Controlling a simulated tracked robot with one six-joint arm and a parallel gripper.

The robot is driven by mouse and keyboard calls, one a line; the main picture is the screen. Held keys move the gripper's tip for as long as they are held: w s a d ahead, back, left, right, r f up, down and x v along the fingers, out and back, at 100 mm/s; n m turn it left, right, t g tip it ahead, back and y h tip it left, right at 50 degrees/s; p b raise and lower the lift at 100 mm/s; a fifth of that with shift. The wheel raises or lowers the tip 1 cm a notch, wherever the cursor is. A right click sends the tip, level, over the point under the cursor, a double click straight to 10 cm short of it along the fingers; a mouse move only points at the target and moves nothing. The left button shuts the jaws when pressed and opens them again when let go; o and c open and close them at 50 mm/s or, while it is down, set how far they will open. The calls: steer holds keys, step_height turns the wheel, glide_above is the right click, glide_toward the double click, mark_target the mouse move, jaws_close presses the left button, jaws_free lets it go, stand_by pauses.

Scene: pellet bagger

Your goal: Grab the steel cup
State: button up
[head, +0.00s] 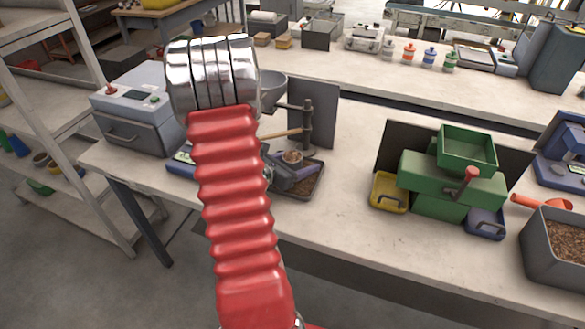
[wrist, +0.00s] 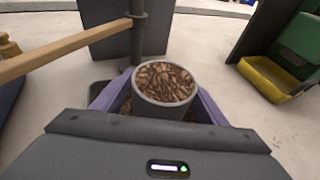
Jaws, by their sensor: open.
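The steel cup (wrist: 163,98) is grey, upright and filled to near its rim with brown pellets. In the wrist view it sits between the two purple fingers of my gripper (wrist: 162,84). The fingers are open, one on each side of the cup; whether either touches it I cannot tell. The cup's lower part and base are hidden.
A dark tray (head: 309,191) with brown pellets lies below the cup. A dark post (head: 307,125) with a wooden handle (head: 282,134) and a metal bowl (head: 272,90) stand behind. A green machine (head: 435,185) with a yellow tray (head: 388,194) stands right. Bench between is clear.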

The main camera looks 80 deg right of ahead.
steer(key=shift+c, duration=0.4)
steer(key=c, duration=1.2)
